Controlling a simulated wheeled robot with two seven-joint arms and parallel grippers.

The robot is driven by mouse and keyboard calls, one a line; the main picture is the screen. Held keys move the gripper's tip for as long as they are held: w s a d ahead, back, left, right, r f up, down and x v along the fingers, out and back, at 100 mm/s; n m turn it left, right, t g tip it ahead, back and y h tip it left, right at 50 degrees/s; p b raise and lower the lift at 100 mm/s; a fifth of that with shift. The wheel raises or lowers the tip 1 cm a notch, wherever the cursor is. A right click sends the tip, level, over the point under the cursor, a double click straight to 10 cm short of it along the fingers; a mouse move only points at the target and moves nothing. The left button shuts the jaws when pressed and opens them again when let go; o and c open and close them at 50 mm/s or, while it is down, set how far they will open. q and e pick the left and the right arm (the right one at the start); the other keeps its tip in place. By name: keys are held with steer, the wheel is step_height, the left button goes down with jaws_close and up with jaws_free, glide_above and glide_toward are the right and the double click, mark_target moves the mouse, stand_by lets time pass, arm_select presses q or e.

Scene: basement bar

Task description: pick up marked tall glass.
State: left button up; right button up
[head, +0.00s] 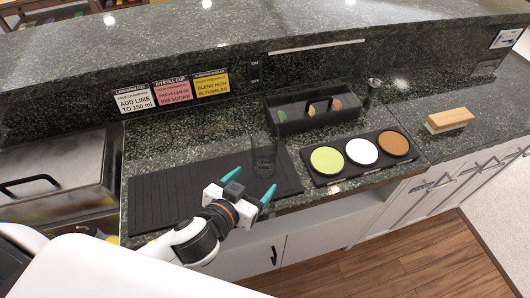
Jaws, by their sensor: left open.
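A clear tall glass (264,157) stands on the black ribbed bar mat (160,199), near the mat's right part. It is see-through and its outline is faint; I cannot make out a mark on it. My left gripper (251,183) comes in from the lower left, with its teal fingertips apart. It is just in front of the glass, and nothing shows between its fingers. My right gripper is not in view.
A black tray with green, white and brown discs (362,151) lies right of the mat. Behind stand a dark lidded box (318,123) and a metal jigger (373,92). A wooden brush (449,120) is far right. A steel bin (60,177) is left. Three cards lean behind.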

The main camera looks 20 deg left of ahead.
mark_target(259, 172)
arm_select(q)
steer(key=x, duration=0.2)
steer(key=p+x, duration=0.1)
steer(key=x, duration=0.2)
steer(key=shift+w+a, duration=0.25)
steer(key=shift+w, duration=0.25)
steer(key=shift+w+f, duration=0.1)
steer(key=shift+w, duration=0.05)
steer(key=c, duration=1.2)
